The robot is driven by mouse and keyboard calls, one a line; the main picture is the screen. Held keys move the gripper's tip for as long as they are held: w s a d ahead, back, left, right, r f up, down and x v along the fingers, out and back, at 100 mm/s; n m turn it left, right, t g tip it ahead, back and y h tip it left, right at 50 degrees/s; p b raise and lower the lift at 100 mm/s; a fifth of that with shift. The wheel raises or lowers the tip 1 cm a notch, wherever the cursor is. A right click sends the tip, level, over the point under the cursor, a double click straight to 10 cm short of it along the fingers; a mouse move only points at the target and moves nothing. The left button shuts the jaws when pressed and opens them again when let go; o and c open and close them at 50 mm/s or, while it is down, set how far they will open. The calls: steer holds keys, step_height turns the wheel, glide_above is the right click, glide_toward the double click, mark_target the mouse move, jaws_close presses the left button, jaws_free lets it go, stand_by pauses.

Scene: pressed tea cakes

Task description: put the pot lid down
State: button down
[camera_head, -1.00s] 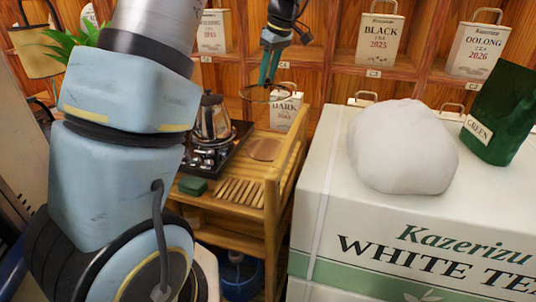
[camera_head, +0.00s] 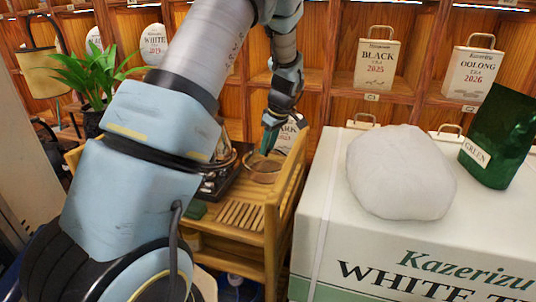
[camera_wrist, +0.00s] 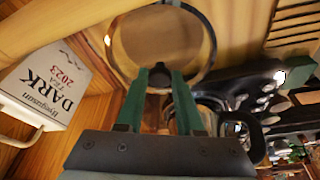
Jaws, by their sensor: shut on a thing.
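The pot lid is a clear glass disc with a thin metal rim (camera_head: 263,176) and a dark knob. My gripper (camera_head: 268,142) is shut on the knob from above, with green fingers on both sides of it in the wrist view (camera_wrist: 160,85). In that view the lid (camera_wrist: 213,50) looks like a ring, and a round brown mat (camera_wrist: 165,38) shows through the glass. The lid is over or on the mat on the wooden tea stand (camera_head: 238,190); I cannot tell whether it touches. The pot (camera_wrist: 240,130) is mostly hidden behind my arm in the head view.
A wooden rail (camera_head: 288,175) edges the stand on the right. A DARK tea bag (camera_wrist: 42,85) is close beside the lid. A big white tea box (camera_head: 400,240) bearing a pale lump (camera_head: 400,172) and a green pouch (camera_head: 497,135) stands right. Shelves line the back.

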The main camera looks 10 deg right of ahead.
mark_target(269, 151)
steer(key=shift+f, duration=1.8)
steer(key=shift+f, duration=0.1)
steer(key=c, duration=0.5)
jaws_free()
steer(key=shift+c, duration=0.2)
steer(key=b+v, duration=0.2)
steer(key=v, duration=1)
steer(key=s+a+f+m+g+h, duration=0.1)
steer(key=s+a+m, duration=0.8)
steer(key=s+a, duration=1)
steer(key=a+f+h, duration=0.1)
steer(key=a+f, duration=0.1)
steer(key=a, duration=0.2)
steer(key=shift+s+a, duration=0.15)
steer(key=shift+a, duration=0.05)
steer(key=shift+c, duration=0.2)
